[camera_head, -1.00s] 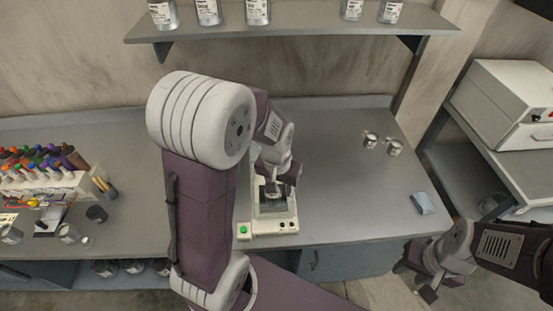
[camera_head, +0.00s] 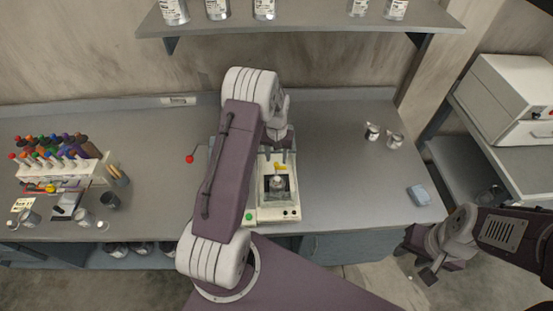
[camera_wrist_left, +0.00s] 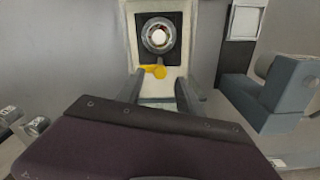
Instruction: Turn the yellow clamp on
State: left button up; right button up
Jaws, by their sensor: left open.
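The yellow clamp (camera_head: 281,166) is a small yellow piece on a cream machine (camera_head: 272,215) on the bench. In the left wrist view the yellow clamp (camera_wrist_left: 155,71) lies just below a round metal part on a dark plate. My left gripper (camera_head: 277,156) is open and empty, its fingers just behind the clamp in the head view. In the left wrist view the left gripper (camera_wrist_left: 163,88) has one finger on each side, with the clamp beyond and between them, apparently untouched. My right gripper (camera_head: 419,263) hangs empty off the bench's front right, its fingers apart.
A red-knobbed lever (camera_head: 189,159) stands left of my left arm. Two metal cups (camera_head: 383,136) and a blue block (camera_head: 419,195) are at the right. Cans (camera_head: 265,9) stand on the shelf above.

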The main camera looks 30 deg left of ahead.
aim_at(277, 164)
pick_arm(q)
notch_tip(277, 164, down, 3)
jog(key=shift+w+r+p, duration=0.1)
jog(key=shift+r+p, duration=0.1)
jog(key=shift+p, duration=0.1)
jog(key=shift+f, duration=0.35)
jog(key=shift+c, duration=0.3)
grip_shut()
